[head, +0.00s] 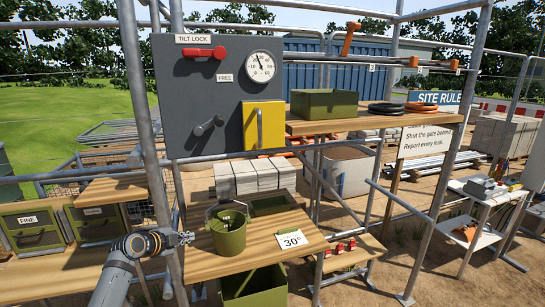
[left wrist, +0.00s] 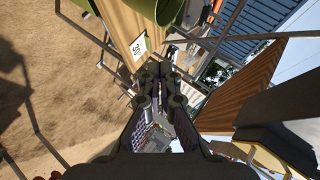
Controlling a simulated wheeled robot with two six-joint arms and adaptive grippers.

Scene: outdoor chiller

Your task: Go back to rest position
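My left gripper (head: 187,238) reaches in from the lower left in the head view, just left of the green bucket (head: 228,232) on the wooden shelf (head: 255,250). In the left wrist view my left gripper (left wrist: 161,70) has its fingertips together, with nothing seen between them. The bucket stands upright, its handle raised, apart from the gripper as far as I can tell. Part of it shows at the top of the left wrist view (left wrist: 153,12). My right gripper is in neither view.
A grey panel (head: 175,110) with a red tilt-lock lever (head: 204,53), gauge (head: 260,67) and yellow door (head: 263,125) stands above the shelf. Scaffold poles (head: 145,130) rise close beside my left arm. Green drawers (head: 33,229) sit left.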

